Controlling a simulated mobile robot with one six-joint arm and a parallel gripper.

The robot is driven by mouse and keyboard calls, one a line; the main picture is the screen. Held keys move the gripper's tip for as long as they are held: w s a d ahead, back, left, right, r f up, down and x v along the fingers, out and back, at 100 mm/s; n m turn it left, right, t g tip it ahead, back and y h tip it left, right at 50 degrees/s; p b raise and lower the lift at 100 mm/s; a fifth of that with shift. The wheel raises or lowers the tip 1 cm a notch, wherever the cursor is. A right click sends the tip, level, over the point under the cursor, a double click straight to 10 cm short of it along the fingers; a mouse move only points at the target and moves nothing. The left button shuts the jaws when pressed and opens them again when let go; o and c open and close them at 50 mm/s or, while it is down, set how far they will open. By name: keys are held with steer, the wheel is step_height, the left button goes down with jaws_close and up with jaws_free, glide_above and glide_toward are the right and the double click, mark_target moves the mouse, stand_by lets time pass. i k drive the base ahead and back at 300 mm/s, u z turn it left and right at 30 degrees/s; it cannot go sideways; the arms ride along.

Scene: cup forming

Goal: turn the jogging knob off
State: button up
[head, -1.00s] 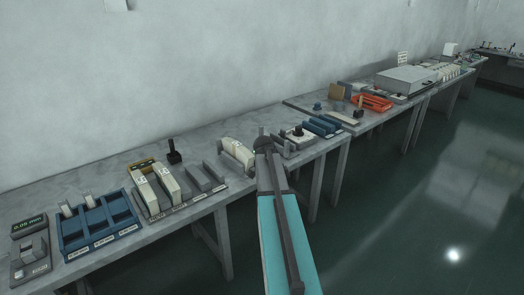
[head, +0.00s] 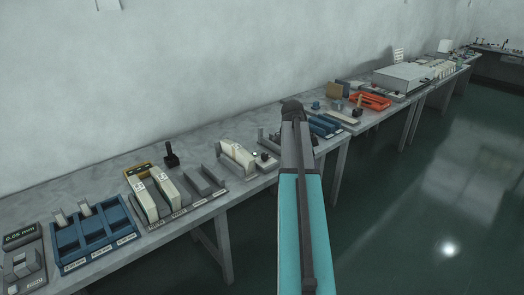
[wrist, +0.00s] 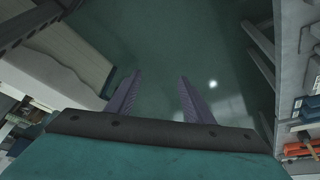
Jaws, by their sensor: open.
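No knob is clearly labelled as the jogging knob. A small dark round part (head: 265,156) sits beside the cream-white device (head: 236,156) on the bench, but it is too small to identify. My teal arm with its dark end reaches up the middle of the head view and hides part of the bench behind it. In the wrist view my gripper (wrist: 157,88) has its two purple-grey fingers apart, with nothing between them. They show against the dark green floor. The fingers cannot be made out in the head view.
A long grey bench (head: 205,222) runs along the wall. It carries a blue tray (head: 70,238), a black-handled stamp (head: 171,158), a digital display (head: 20,236), an orange tray (head: 373,102) and a large grey box (head: 402,78). The floor (head: 400,220) to the right is clear.

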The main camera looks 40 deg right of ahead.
mark_target(264, 156)
steer(key=i, duration=1.3)
steer(key=u, duration=0.05)
